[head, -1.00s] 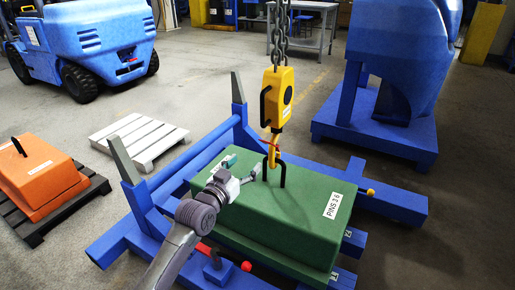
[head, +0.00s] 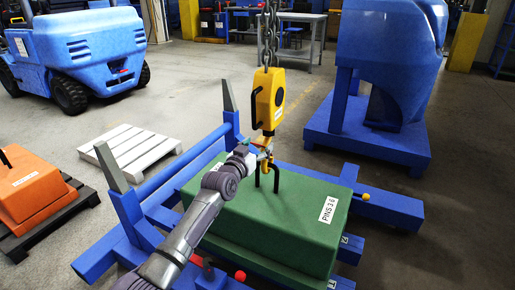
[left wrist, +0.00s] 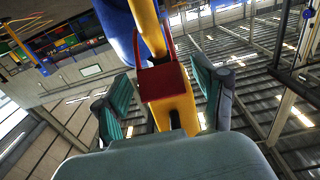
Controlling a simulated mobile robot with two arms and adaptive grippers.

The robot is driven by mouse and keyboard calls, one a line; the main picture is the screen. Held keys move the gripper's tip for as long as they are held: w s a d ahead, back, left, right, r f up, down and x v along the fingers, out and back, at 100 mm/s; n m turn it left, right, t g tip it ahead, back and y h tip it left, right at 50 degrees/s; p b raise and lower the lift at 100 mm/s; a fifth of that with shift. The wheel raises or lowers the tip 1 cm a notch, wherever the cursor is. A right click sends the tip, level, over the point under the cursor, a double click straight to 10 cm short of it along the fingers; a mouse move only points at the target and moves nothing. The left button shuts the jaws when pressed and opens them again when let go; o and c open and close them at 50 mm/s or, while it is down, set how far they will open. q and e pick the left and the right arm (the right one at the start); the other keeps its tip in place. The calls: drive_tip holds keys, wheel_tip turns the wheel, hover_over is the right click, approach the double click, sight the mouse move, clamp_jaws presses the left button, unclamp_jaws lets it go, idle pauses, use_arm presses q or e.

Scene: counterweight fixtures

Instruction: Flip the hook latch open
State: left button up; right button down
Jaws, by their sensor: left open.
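The yellow hook block (head: 267,98) hangs on a chain over the green counterweight (head: 285,222). Its hook is by the black lifting handle (head: 276,178), partly hidden by my left gripper. The red latch (left wrist: 162,82) lies across the yellow hook (left wrist: 176,115) in the left wrist view. My left gripper (head: 257,150) is at the hook, just under the block. In the left wrist view its two teal-padded fingers (left wrist: 163,85) are spread open, one either side of the latch and hook. I cannot tell whether either finger touches. My right gripper is not in view.
The green counterweight sits on a blue frame with upright grey-tipped posts (head: 110,163). A red ball knob (head: 240,275) and a yellow knob (head: 366,197) stick out nearby. An orange weight (head: 27,185) and a white pallet (head: 130,153) lie left. The chain (head: 269,35) runs straight up.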

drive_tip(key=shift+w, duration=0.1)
